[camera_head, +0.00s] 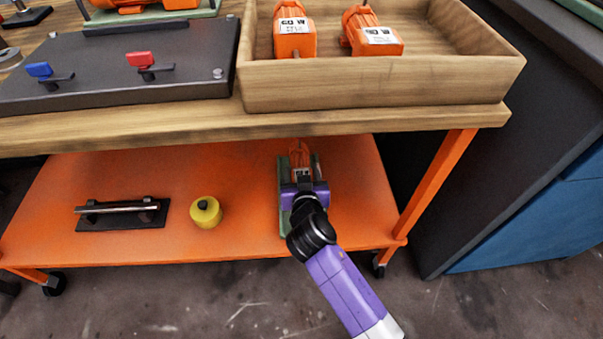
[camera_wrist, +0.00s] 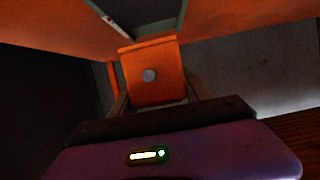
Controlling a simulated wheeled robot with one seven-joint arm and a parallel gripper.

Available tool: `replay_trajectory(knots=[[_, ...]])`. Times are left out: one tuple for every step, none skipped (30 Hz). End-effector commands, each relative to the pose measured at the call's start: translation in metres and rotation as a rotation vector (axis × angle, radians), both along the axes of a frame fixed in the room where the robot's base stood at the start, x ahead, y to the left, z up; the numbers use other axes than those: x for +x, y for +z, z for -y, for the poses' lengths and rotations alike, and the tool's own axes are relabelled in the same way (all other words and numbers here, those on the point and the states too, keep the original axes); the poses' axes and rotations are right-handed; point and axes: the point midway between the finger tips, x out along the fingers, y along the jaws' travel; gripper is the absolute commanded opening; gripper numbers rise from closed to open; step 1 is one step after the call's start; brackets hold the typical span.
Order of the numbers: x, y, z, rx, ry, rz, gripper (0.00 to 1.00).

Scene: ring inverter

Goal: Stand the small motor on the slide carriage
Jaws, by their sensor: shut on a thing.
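My gripper (camera_head: 304,180) is low over the orange lower shelf (camera_head: 245,180) in the head view, shut on a small orange motor (camera_head: 299,158). In the wrist view the motor (camera_wrist: 152,88) shows as an orange block with a round grey spot, between my fingers. A green-edged base (camera_head: 284,215) lies on the shelf under and beside my gripper; it may be the slide. My gripper and the motor hide much of it, so I cannot make out a carriage or tell whether the motor touches it.
The wooden tabletop (camera_head: 200,128) overhangs the shelf. A wooden tray (camera_head: 380,88) on it holds two orange motors. An orange leg (camera_head: 434,184) stands to the right.

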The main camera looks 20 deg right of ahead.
Motion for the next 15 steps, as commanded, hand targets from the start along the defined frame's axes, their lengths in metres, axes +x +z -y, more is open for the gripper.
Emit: replay_trajectory(knots=[[0.002,0.001,0.0,-0.001,0.001,0.008,0.0],[0.002,-0.001,0.0,-0.001,0.001,0.008,0.0],[0.002,-0.003,0.0,-0.001,0.001,0.008,0.0],[0.002,-0.005,0.0,-0.001,0.001,0.008,0.0],[0.002,-0.006,0.0,-0.001,0.001,0.008,0.0],[0.002,-0.009,0.0,-0.001,0.001,0.008,0.0],[0.002,-0.01,0.0,-0.001,0.001,0.008,0.0],[0.002,-0.012,0.0,-0.001,0.001,0.008,0.0],[0.002,-0.015,0.0,-0.001,0.001,0.008,0.0],[0.002,-0.017,0.0,-0.001,0.001,0.008,0.0],[0.002,-0.018,0.0,-0.001,0.001,0.008,0.0],[0.002,-0.021,0.0,-0.001,0.001,0.008,0.0],[0.002,-0.023,0.0,-0.001,0.001,0.008,0.0],[0.002,-0.024,0.0,-0.001,0.001,0.008,0.0],[0.002,-0.027,0.0,-0.001,0.001,0.008,0.0]])
